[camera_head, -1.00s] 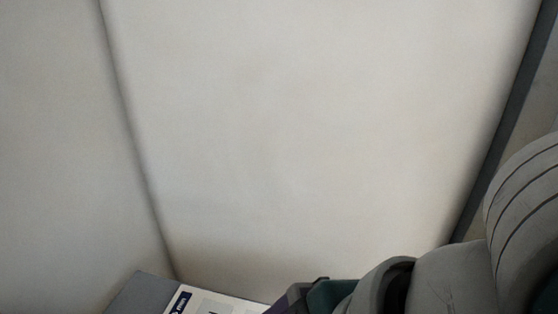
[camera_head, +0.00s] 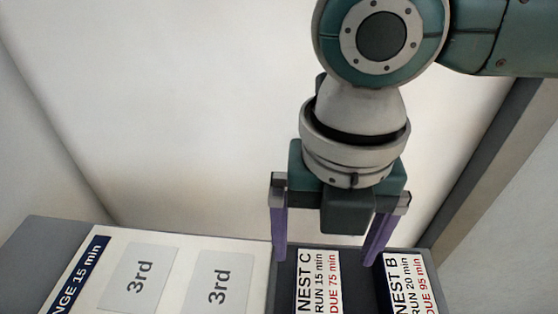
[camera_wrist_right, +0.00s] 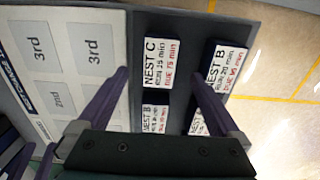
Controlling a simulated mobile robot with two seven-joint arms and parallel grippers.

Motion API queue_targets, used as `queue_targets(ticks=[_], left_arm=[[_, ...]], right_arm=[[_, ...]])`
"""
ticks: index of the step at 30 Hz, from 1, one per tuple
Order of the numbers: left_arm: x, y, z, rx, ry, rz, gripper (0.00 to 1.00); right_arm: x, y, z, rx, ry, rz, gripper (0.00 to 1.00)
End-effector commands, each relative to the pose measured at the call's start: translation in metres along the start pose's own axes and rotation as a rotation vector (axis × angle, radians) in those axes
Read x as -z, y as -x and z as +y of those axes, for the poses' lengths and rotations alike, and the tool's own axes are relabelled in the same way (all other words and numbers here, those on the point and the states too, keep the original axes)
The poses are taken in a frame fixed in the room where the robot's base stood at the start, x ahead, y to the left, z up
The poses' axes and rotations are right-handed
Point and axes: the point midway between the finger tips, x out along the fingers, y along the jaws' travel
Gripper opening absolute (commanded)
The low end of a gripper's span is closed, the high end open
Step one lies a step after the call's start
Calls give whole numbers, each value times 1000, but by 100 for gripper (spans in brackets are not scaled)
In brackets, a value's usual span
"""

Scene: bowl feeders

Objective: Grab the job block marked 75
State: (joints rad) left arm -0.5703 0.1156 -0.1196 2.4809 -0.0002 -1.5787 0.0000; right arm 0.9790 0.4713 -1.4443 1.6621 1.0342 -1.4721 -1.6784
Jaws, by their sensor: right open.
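The job block marked 75 (camera_head: 318,282) has a white label reading NEST C, RUN 15 min, with DUE 75 min in red. It lies in a dark strip to the right of the white board, and shows in the right wrist view too (camera_wrist_right: 161,64). My right gripper (camera_head: 325,259) is open and empty, pointing down, with its purple fingers at either side of this block in the picture. I cannot tell how high the tips are above it. In the right wrist view, purple parts at the lower left edge may be my left gripper; its jaws are unclear.
The NEST B block (camera_head: 408,284), due 95, lies just right. More labelled blocks (camera_wrist_right: 155,119) lie nearer my wrist. A white board (camera_head: 248,254) with grey 3rd and 2nd squares is at left. A pale wall (camera_head: 200,120) stands behind.

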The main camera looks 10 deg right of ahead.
Motion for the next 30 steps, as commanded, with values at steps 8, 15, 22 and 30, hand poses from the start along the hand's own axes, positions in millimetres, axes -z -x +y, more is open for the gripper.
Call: queue_targets(ticks=[8, 15, 22, 30], left_arm=[[-8, -7, 2, -4, 2, -15, 50], [-10, -13, 2, -3, 1, -15, 50], [-11, -16, 0, 1, -5, -15, 50], [-10, -15, -1, 4, -8, -13, 50]], right_arm=[[1, -35, 0, 0, -1, 1, 100], [0, -71, 1, 0, -1, 1, 100], [0, -86, 1, -1, -1, 0, 100], [0, -85, 1, -1, -1, 0, 86]])
